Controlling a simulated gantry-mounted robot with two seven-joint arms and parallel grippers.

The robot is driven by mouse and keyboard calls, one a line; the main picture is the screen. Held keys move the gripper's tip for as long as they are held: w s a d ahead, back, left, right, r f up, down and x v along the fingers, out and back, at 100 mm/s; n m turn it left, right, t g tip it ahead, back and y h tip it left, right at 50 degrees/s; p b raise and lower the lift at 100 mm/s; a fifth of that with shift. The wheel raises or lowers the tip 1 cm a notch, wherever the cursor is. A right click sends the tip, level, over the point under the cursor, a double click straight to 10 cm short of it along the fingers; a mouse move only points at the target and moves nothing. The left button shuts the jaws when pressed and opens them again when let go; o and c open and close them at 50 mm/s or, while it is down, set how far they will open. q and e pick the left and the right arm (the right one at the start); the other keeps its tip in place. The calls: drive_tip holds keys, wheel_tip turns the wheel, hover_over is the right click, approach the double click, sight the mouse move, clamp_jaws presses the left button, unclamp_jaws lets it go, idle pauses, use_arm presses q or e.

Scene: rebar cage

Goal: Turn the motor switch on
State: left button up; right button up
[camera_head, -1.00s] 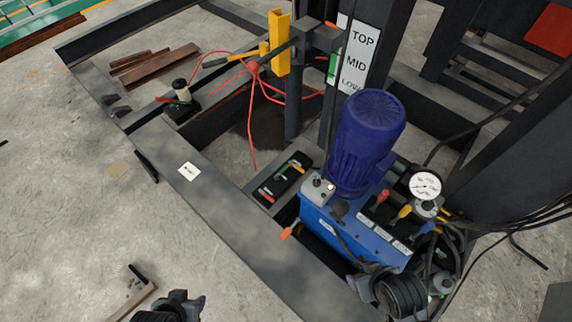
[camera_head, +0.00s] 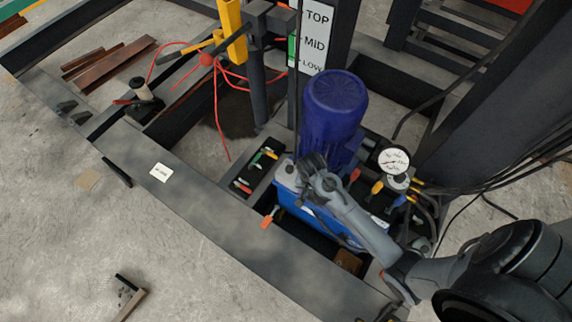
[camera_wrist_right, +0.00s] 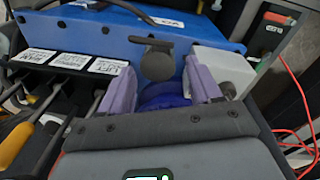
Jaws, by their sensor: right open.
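The blue motor (camera_head: 335,105) stands upright on the blue pump unit (camera_head: 325,225). A small grey box (camera_head: 286,173), which looks like the motor switch box, sits at the unit's left corner. My right gripper (camera_head: 312,165) hovers close beside it, in front of the motor's base, and hides part of the unit's top. In the right wrist view, the gripper (camera_wrist_right: 162,85) is open. A dark round cap (camera_wrist_right: 158,63) shows between its fingers. The grey box (camera_wrist_right: 232,70) is just right of the right finger; contact is unclear. The switch's position cannot be made out. My left gripper is out of view.
A pressure gauge (camera_head: 394,161) and coloured levers (camera_head: 377,187) stand right of the motor. An orange-tipped handle (camera_head: 268,219) sticks out at left. A black tray (camera_head: 252,172) lies beside the unit. A red cable (camera_head: 218,110) hangs behind.

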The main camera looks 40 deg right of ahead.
sight(290, 166)
drive_tip(key=w+d+r+m+y, duration=0.15)
drive_tip(key=w+r+m, duration=0.3)
drive_tip(key=w, duration=0.85)
drive_tip(key=shift+n+h, duration=0.25)
drive_tip(key=shift+n, duration=0.1)
drive_tip(key=f+b, duration=0.1)
drive_tip(key=f, duration=0.4)
drive_tip(key=f+b, duration=0.1)
drive_tip(key=f, duration=0.2)
drive_tip(key=shift+w+d+b, duration=0.3)
drive_tip(key=shift+w+b, duration=0.05)
drive_tip(key=shift+f, duration=0.8)
drive_tip(key=shift+c, duration=0.4)
drive_tip(key=c, duration=1)
